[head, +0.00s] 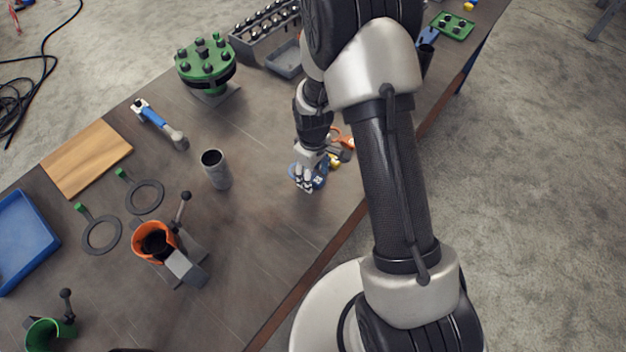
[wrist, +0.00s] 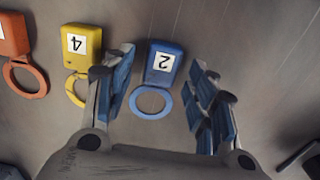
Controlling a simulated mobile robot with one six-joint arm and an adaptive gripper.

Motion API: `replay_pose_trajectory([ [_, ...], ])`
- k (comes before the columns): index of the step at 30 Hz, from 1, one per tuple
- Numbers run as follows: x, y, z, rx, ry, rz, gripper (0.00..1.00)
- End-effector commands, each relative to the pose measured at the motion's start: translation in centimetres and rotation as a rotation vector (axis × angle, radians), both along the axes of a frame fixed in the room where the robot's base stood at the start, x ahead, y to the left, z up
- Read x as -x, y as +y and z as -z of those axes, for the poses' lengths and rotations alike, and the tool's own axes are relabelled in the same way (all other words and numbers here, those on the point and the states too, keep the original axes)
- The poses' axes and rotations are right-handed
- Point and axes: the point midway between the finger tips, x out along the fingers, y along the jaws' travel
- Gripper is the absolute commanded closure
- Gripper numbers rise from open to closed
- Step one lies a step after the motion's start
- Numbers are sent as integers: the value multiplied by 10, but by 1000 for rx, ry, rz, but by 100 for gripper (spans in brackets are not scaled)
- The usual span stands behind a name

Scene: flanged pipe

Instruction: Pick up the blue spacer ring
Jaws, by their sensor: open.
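The blue spacer ring (wrist: 151,101) lies flat on the table, with a blue tag (wrist: 164,64) marked 2 attached to it. In the wrist view my gripper (wrist: 163,90) is open, with one finger to the left of the ring and one to the right. The ring is between the fingers, with a gap on each side and nothing held. In the head view my gripper (head: 304,178) is low over the blue piece (head: 320,181), which it partly covers. The gripper's exact height above the table cannot be told.
A yellow spacer ring (wrist: 75,88) with tag 4 lies just left of my left finger. An orange spacer ring (wrist: 25,76) lies farther left. A dark object (wrist: 300,157) is at lower right. A grey cylinder (head: 216,170) stands left of my gripper, with bare table between.

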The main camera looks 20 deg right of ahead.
Motion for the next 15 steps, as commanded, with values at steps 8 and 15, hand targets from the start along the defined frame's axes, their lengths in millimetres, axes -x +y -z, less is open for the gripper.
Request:
replay_pose_trajectory([
  [8, 0, 0, 0, 0, -1, 0, 54],
  [15, 0, 0, 0, -1, -1, 0, 70],
])
